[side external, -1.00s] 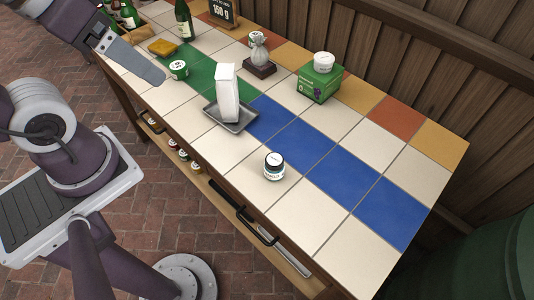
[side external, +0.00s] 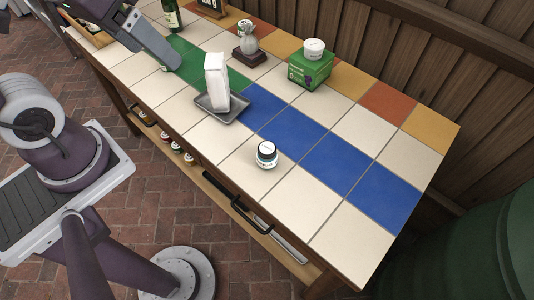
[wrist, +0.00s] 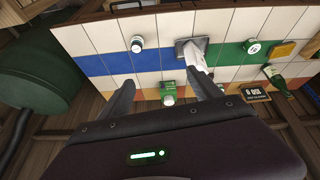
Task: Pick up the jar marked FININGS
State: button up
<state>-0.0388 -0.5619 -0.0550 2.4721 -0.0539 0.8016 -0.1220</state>
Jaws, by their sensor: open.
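I cannot read FININGS on any jar. A dark jar with a white lid (side external: 267,155) stands upright on the near white tiles; it also shows in the wrist view (wrist: 137,44). A white-lidded jar (side external: 313,48) sits on a green box (side external: 309,73). Another small jar (side external: 244,25) stands at the back, partly hidden by a tied sack. A green-labelled jar (wrist: 253,47) shows in the wrist view; my gripper mostly covers it in the side view. My gripper (wrist: 164,90) is open and empty, its dark fingers spread apart, above the table's far left part in the side view.
A white packet (side external: 216,82) stands in a grey tray (side external: 222,109) mid-table. The grey sack (side external: 247,42) is on a dark stand. A green bottle (side external: 172,15) and a dark sign stand at the back left. A wooden fence (side external: 440,55) runs behind. The right-hand tiles are clear.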

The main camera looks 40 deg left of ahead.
jog(key=w+d+f+n+g+h, duration=0.1)
jog(key=w+d+f+n+g, duration=0.2)
jog(key=w+f, duration=0.4)
jog(key=n+h, duration=0.1)
jog(key=n, duration=0.6)
send_near(265, 146)
jog(key=f+n, duration=0.1)
jog(key=n, duration=0.1)
jog(key=w+f+n+g+h, duration=0.1)
jog(key=f+n, duration=0.1)
jog(key=f+n+h, duration=0.1)
jog(key=n, duration=0.1)
jog(key=shift+w+f+g, duration=0.25)
jog(key=shift+w+g, duration=0.1)
jog(key=shift+g, duration=0.05)
jog(key=x, duration=0.7)
jog(key=shift+s+f, duration=0.1)
jog(key=shift+s, duration=0.05)
jog(key=c, duration=1.6)
